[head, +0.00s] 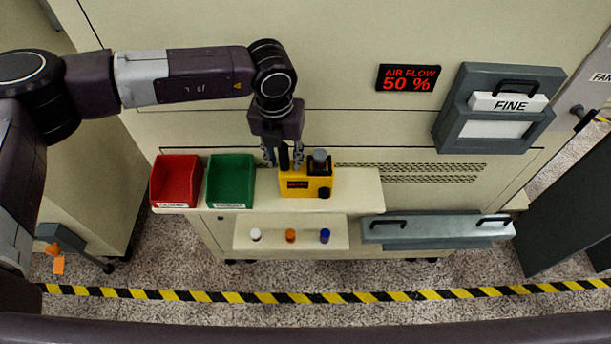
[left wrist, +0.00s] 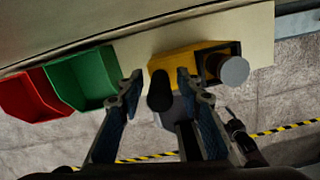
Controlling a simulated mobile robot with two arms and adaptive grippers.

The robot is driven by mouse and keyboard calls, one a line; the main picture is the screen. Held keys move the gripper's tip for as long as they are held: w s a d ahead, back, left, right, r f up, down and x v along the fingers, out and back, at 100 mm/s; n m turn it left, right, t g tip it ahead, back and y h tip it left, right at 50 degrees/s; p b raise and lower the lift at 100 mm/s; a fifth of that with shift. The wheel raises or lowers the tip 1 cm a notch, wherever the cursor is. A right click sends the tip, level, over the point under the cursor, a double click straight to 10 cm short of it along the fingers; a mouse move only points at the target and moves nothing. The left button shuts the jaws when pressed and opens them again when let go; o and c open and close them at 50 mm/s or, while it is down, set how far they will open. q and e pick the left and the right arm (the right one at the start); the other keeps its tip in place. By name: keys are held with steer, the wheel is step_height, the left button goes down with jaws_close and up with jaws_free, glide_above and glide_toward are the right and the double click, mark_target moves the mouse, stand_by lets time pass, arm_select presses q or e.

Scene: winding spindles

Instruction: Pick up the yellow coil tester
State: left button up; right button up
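The yellow coil tester (head: 307,184) stands on the cream shelf, with a dark display on its front, a dark knob and a grey round top part. My left gripper (head: 284,160) is above its left part, pointing down. In the left wrist view the tester (left wrist: 180,62) shows beyond the open fingers of my left gripper (left wrist: 165,88). A black upright post (left wrist: 160,92) of the tester shows between the fingertips. The fingers stand apart, and I cannot tell whether either touches the tester. My right gripper is not in view.
A red bin (head: 176,182) and a green bin (head: 231,181) stand left of the tester on the shelf (head: 355,202). A lower ledge holds a white (head: 256,235), an orange (head: 291,236) and a blue spool (head: 325,236). The shelf right of the tester is clear.

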mark_target(283, 145)
arm_select(q)
jaws_close()
steer(key=shift+w, duration=0.1)
stand_by(0.3)
steer(key=shift+s+r+b, duration=0.2)
steer(key=shift+r+b, duration=0.05)
steer(key=shift+b, duration=0.5)
step_height(283, 145, up, 7)
steer(key=b, duration=0.3)
steer(key=shift+f, duration=0.2)
steer(key=s+b, duration=0.7)
steer(key=s, duration=1.2)
steer(key=shift+s, duration=0.4)
steer(key=shift+b, duration=0.3)
